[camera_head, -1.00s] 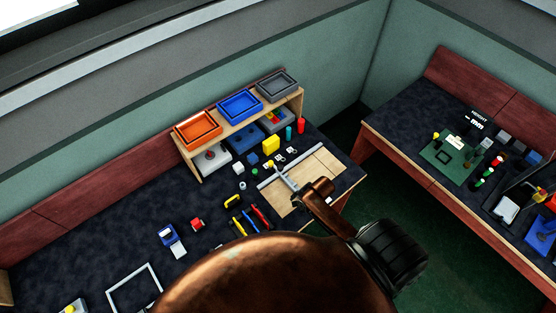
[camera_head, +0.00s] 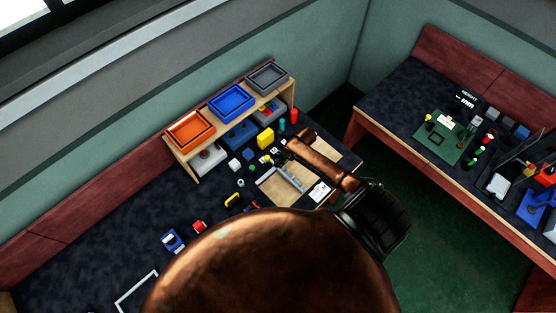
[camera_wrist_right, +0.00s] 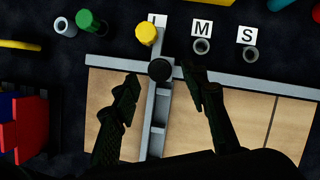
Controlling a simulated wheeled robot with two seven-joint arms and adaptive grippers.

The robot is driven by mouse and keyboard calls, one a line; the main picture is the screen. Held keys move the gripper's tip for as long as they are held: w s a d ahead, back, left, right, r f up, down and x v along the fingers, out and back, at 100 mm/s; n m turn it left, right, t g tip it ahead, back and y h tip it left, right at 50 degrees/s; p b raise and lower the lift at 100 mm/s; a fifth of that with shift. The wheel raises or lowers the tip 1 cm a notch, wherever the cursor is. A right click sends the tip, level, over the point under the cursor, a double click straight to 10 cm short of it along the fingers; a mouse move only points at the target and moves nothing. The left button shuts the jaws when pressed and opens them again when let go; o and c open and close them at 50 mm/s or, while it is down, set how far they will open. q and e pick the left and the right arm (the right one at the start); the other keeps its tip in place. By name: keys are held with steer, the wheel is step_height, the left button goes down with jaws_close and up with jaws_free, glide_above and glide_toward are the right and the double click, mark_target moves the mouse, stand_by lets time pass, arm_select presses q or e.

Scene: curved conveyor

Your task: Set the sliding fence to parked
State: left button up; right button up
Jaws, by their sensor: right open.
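The sliding fence is a grey bar (camera_wrist_right: 158,110) with a round dark knob (camera_wrist_right: 160,70), crossing a grey rail (camera_wrist_right: 110,62) over a pale wooden board (camera_wrist_right: 255,115). The fence also shows in the head view (camera_head: 290,179). My right gripper (camera_wrist_right: 162,80) is open, with one dark finger on each side of the bar and knob. I cannot tell whether either finger touches them. In the head view my copper right arm hides part of the rail and board. My left gripper is not in view.
Behind the rail stand a yellow-topped cylinder (camera_wrist_right: 147,34), a green cylinder (camera_wrist_right: 90,22), and cards marked M (camera_wrist_right: 202,26) and S (camera_wrist_right: 247,35) beside small round pieces. A shelf carries orange (camera_head: 190,130), blue (camera_head: 231,102) and grey (camera_head: 268,78) trays.

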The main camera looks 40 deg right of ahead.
steer(key=shift+x, duration=1.45)
steer(key=shift+c, duration=0.3)
jaws_close()
